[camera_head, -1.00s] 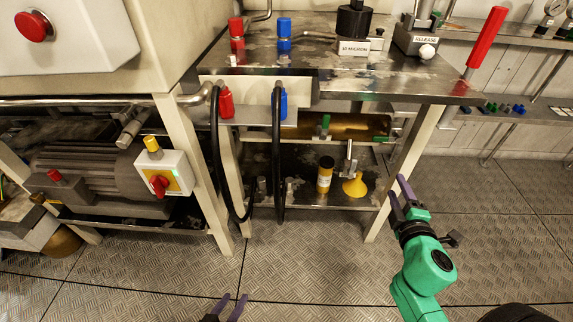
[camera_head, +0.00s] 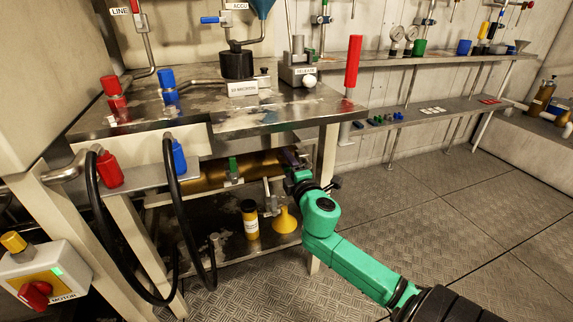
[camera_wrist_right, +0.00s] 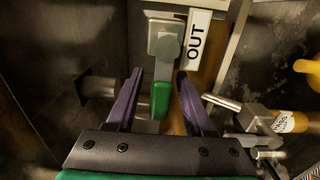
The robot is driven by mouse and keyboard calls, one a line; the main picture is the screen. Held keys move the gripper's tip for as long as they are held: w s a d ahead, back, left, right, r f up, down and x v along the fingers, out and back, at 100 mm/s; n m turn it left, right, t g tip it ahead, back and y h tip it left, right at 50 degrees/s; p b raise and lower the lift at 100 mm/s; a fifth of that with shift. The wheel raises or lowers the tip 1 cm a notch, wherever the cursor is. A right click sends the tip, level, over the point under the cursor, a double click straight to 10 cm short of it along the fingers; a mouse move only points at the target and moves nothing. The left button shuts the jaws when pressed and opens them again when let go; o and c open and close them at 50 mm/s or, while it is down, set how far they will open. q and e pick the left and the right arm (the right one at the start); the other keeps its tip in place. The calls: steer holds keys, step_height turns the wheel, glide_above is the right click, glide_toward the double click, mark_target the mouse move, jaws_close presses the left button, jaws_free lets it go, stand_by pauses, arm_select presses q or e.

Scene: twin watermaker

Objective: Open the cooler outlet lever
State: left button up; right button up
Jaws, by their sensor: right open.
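The cooler outlet lever (camera_wrist_right: 161,98) has a green handle and a grey pivot, beside a white "OUT" label (camera_wrist_right: 197,40) in the right wrist view. My right gripper (camera_wrist_right: 160,77) is open, with one purple finger on each side of the green handle. Gaps show between the fingers and the handle. In the head view, my right gripper (camera_head: 290,157) is under the bench at the right end of the brass cooler cylinder (camera_head: 203,177) and hides this lever. Another green lever (camera_head: 233,168) stands near the cylinder's middle. My left gripper is out of view.
The metal bench top (camera_head: 215,119) lies above my right gripper, with a bench leg (camera_head: 328,160) close by. Black hoses (camera_head: 175,215) hang at left. The floor at right is clear.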

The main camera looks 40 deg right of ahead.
jaws_close()
steer(key=shift+f, duration=0.1)
stand_by(1.3)
